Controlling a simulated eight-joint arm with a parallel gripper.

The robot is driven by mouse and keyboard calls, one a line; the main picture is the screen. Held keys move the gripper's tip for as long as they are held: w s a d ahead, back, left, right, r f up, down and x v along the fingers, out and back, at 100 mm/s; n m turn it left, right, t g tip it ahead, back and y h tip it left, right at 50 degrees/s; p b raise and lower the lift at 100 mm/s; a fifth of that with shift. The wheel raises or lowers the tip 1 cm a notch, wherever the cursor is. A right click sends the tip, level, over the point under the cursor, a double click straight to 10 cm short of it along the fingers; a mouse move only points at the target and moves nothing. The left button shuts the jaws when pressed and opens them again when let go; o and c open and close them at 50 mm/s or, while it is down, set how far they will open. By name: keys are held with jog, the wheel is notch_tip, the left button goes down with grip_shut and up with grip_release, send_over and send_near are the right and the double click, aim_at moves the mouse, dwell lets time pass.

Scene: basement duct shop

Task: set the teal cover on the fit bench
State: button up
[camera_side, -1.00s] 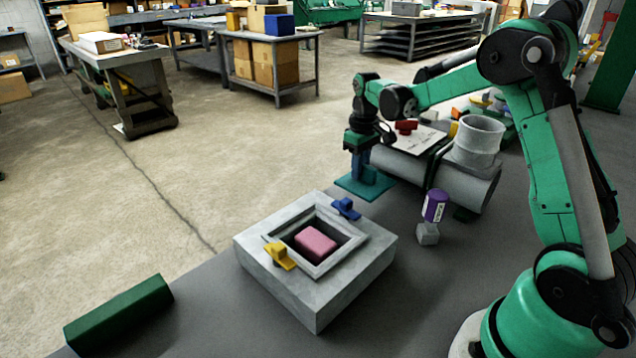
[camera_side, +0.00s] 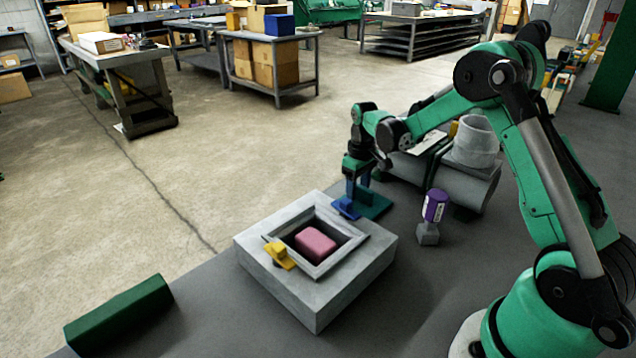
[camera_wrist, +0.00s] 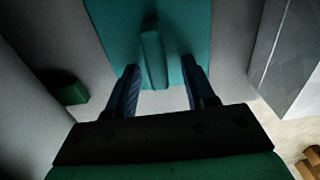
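The teal cover (camera_side: 377,209) is a flat plate with a raised ridge along its top. In the side view it lies behind the grey frame block, with its left part hidden by the blue clamp and my gripper; it appears to rest on the grey bench (camera_side: 420,290). My gripper (camera_side: 356,190) points down over it. In the wrist view my gripper (camera_wrist: 160,68) has its two blue fingers apart, with the ridge of the teal cover (camera_wrist: 110,25) between them and a gap on each side.
The grey frame block (camera_side: 305,296) holds a pink block (camera_side: 316,245) in its opening. A blue clamp (camera_side: 344,208) and a yellow clamp (camera_side: 279,255) sit on its rim. A purple-topped object (camera_side: 434,207) and a grey duct (camera_side: 455,183) stand right. A green bar (camera_side: 118,315) lies front left.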

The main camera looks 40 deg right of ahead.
aim_at(358, 185)
jog(key=shift+r, duration=0.1)
notch_tip(358, 185, up, 12)
jog(key=s+a+t, duration=0.2)
jog(key=s+a, duration=0.1)
jog(key=a, duration=0.2)
jog(key=s+a+t, duration=0.2)
jog(key=s+a, duration=0.2)
jog(key=a, duration=0.1)
jog(key=s+a+t, duration=0.3)
jog(key=s+a, duration=0.1)
jog(key=a, duration=0.1)
jog(key=shift+a+r, duration=0.25)
jog(key=shift+r, duration=0.05)
